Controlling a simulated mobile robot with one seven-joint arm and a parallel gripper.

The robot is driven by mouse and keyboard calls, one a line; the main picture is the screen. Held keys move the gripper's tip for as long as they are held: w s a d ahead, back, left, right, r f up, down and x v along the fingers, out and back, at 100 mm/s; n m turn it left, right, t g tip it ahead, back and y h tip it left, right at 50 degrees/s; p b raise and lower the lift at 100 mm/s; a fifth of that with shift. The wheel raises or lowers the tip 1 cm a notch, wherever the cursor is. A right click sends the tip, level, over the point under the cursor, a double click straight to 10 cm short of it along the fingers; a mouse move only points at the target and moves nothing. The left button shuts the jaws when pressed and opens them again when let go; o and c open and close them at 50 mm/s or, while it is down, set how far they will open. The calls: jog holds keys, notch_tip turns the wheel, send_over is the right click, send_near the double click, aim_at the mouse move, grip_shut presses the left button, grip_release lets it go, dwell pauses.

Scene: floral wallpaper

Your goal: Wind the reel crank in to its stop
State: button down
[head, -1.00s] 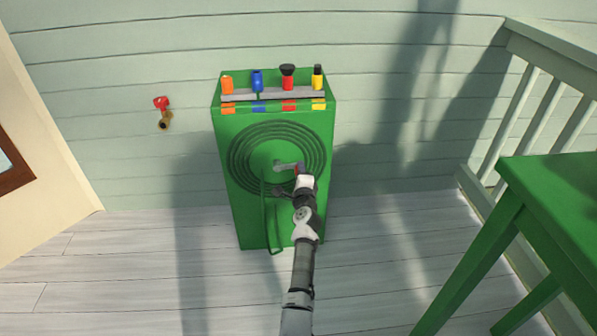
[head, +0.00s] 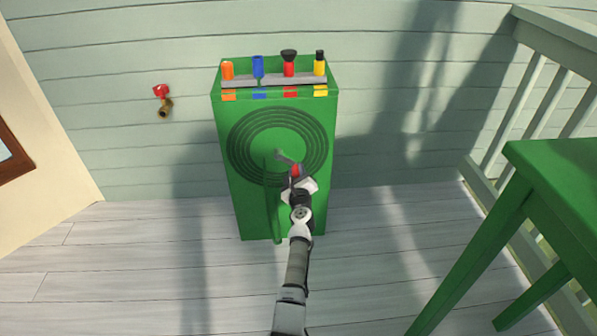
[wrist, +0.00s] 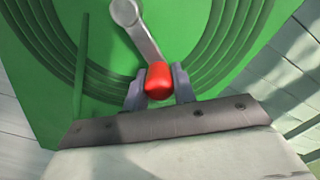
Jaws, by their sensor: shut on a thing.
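The reel crank (head: 285,158) is a grey arm on the front of a green cabinet (head: 240,196), with a red knob at its outer end. It points down and to the right from its hub. Dark hose coils (head: 245,133) ring the hub. My gripper (head: 295,178) is at the crank's outer end. In the wrist view my gripper (wrist: 158,88) is shut on the red knob (wrist: 159,78), one finger on each side. The crank arm (wrist: 138,30) runs up and left from the knob to its round hub.
Nozzles, orange (head: 227,70), blue (head: 258,67), red (head: 289,66) and yellow (head: 319,64), stand in a rack on top of the cabinet. A red-handled tap (head: 161,97) is on the wall at left. A green table (head: 555,180) stands at right. The floor in front is clear.

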jog(key=shift+a+f, duration=0.1)
jog(key=shift+a, duration=0.05)
dwell(0.4)
jog(key=c, duration=1.1)
grip_release()
jog(key=shift+c, duration=0.2)
jog(key=shift+s, duration=0.15)
